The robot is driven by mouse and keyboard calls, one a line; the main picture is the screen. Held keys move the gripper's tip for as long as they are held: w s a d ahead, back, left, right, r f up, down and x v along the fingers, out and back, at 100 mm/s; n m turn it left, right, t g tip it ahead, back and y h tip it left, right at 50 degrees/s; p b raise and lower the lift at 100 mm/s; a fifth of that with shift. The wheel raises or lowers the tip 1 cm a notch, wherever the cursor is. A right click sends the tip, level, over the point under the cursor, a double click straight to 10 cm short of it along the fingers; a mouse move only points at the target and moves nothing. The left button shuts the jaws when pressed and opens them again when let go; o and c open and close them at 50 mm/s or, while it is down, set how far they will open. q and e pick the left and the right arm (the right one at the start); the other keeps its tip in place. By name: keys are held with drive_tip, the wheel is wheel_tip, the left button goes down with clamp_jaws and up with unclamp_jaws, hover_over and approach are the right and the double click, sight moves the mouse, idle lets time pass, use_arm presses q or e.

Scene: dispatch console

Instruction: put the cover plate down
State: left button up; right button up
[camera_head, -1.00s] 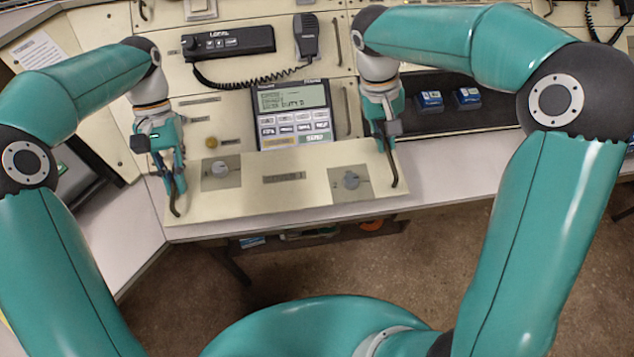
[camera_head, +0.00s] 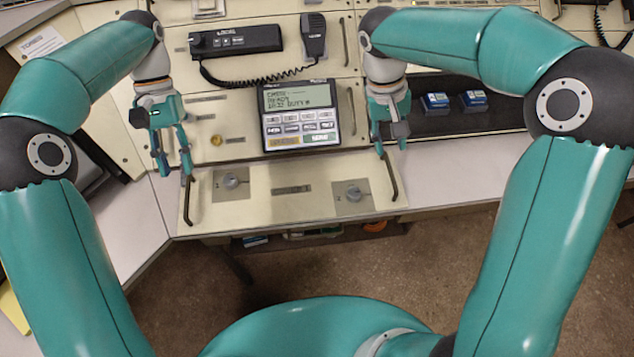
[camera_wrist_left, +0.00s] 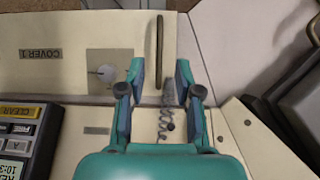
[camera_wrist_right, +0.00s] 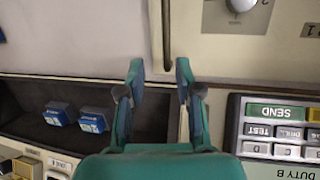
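The cover plate (camera_head: 290,209) is a cream panel with two round knobs and a dark bar handle near each end. It appears to lie flat on the desk's front strip, below the keypad unit. My left gripper (camera_head: 175,168) is open and empty, just behind the left handle (camera_head: 188,202). In the left wrist view that handle (camera_wrist_left: 159,50) lies beyond the open fingers (camera_wrist_left: 160,75). My right gripper (camera_head: 391,148) is open and empty behind the right handle (camera_head: 390,177). In the right wrist view that handle (camera_wrist_right: 166,35) lies beyond the open fingers (camera_wrist_right: 160,75).
The keypad unit (camera_head: 299,115) stands behind the plate's middle. A radio (camera_head: 234,41) and a corded microphone (camera_head: 313,37) are further back. A dark recess (camera_head: 455,122) with two blue-topped blocks is at the right. The desk (camera_head: 450,180) is clear right of the plate.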

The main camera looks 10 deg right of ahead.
use_arm(q)
drive_tip(key=v, duration=0.4)
use_arm(e)
drive_tip(key=v, duration=1.2)
